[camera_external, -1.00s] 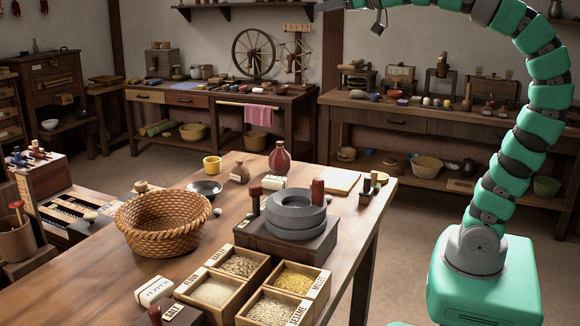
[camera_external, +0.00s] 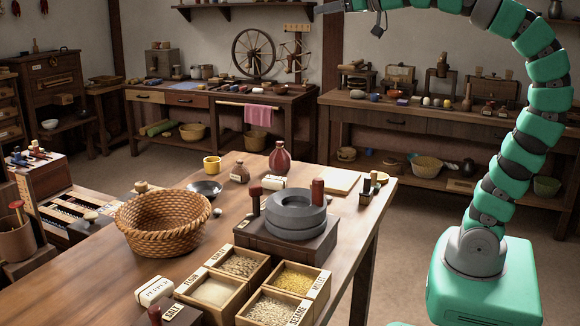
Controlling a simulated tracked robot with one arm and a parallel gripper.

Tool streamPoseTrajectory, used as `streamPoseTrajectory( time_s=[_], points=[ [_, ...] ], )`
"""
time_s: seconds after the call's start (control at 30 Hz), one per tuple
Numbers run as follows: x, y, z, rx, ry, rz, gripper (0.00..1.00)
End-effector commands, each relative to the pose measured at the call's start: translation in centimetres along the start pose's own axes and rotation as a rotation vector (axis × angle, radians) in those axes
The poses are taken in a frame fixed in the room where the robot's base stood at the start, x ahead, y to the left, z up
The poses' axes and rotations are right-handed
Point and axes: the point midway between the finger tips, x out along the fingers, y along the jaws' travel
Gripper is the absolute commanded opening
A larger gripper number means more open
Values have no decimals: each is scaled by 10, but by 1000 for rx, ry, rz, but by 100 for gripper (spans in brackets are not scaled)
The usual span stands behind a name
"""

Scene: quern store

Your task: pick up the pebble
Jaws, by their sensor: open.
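A small pale grey pebble (camera_external: 217,212) lies on the wooden table, just right of the woven basket (camera_external: 160,243) and left of the round stone quern (camera_external: 295,215). My gripper (camera_external: 336,6) is at the top edge of the picture, partly cut off. It is open, with nothing seen in it, high above the table and well apart from the pebble.
Near the pebble stand a dark bowl (camera_external: 205,188), a small brown jar (camera_external: 240,173) and a red vase (camera_external: 280,159). The table's front left is clear.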

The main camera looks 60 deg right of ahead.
Motion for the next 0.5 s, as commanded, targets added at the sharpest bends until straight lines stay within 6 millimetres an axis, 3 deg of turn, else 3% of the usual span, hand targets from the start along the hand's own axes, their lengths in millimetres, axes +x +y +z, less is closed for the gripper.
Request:
streamPoseTrajectory(
  time_s=[0.17, 0.3, 0.5],
  points=[
    [24, -14, 27, 120, -114, -1, 46],
    [56, -39, 89, 365, -337, 45, 46],
    [76, -71, 194, 753, -670, 257, 46]
  ],
)
